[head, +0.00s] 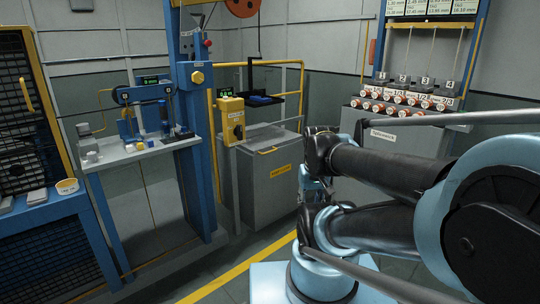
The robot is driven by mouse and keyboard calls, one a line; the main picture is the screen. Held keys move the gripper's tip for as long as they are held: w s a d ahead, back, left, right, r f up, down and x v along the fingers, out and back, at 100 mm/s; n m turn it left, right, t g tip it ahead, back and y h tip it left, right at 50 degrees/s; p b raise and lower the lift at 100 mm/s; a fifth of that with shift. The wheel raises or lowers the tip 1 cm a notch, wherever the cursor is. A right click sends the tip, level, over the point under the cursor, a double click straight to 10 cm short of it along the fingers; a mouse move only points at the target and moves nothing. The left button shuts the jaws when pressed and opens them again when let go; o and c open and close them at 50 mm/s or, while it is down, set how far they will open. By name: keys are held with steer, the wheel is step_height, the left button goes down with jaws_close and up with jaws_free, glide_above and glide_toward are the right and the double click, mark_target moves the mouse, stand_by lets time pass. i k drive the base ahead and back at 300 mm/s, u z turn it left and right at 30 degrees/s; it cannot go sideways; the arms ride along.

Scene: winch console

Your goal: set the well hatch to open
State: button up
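I cannot make out a well hatch for certain in the head view. A yellow control box (231,121) with a dark knob (238,131) on its front stands on a post left of centre. Its label is too small to read, so I cannot tell whether it belongs to the hatch. My arm is folded at the right, in front of the grey cabinets. Its far end is near the picture's middle, to the right of the box and apart from it. The fingers of my gripper cannot be made out there.
A grey cabinet (268,190) stands behind the yellow box, with a yellow rail (301,95) around it. A blue-framed bench (140,150) with instruments is at left. A rack of red-ended rolls (405,100) is at right. A yellow line (240,270) crosses the open floor.

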mark_target(261, 137)
steer(key=u, duration=0.35)
steer(key=i, duration=1.15)
steer(key=z, duration=0.35)
